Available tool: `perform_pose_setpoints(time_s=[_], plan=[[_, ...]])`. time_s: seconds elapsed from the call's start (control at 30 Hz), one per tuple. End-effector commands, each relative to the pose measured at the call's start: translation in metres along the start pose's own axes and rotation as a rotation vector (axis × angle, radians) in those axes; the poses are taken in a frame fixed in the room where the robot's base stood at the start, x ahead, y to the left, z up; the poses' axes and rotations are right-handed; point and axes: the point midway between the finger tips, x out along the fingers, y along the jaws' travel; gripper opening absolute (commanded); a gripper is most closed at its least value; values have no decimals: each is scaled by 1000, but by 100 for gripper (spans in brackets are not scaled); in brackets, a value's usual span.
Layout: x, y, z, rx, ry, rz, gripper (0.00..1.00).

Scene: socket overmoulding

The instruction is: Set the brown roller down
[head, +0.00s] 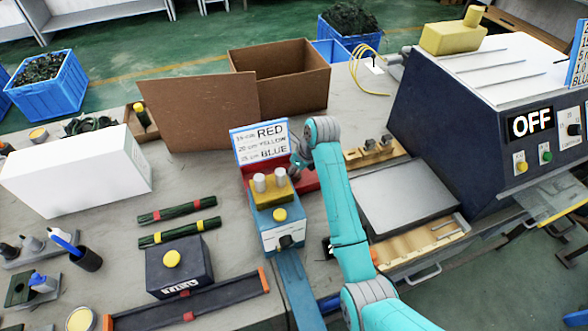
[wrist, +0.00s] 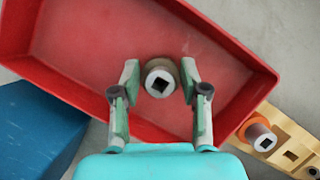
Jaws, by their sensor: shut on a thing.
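In the wrist view my gripper (wrist: 160,78) has its two fingers on either side of the brown roller (wrist: 159,79), which shows a grey end face with a dark square hole. The gripper is shut on it. Behind the roller is the red tray (wrist: 85,55); the gap between roller and tray floor cannot be judged. In the head view my gripper (head: 298,162) is over the red tray (head: 308,181), beside the sign. The roller cannot be made out there.
A wooden rack (head: 372,155) with dark parts lies right of the tray; it also shows in the wrist view (wrist: 290,150), holding an orange-brown roller (wrist: 262,138). A blue device (head: 283,235) stands in front of the tray, and a colour sign (head: 261,143) stands behind.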

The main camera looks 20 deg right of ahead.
Motion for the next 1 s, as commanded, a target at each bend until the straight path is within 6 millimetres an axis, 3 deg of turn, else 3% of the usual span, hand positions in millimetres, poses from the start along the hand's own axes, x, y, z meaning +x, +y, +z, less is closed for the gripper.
perform_pose_setpoints(time_s=[0.1, 0.13, 0.2, 0.23, 0.63, 0.77, 1.0], plan=[[2, 0, -1, 0, 0, 0, 9], [2, 0, -1, 0, 0, 0, 49], [2, 0, -1, 0, 0, 0, 67], [2, 0, -1, 0, 0, 0, 69], [-4, 0, 1, 0, -2, -1, 69], [-22, -1, 1, 0, -3, -3, 69], [-71, -1, 1, -1, -4, -2, 69]])
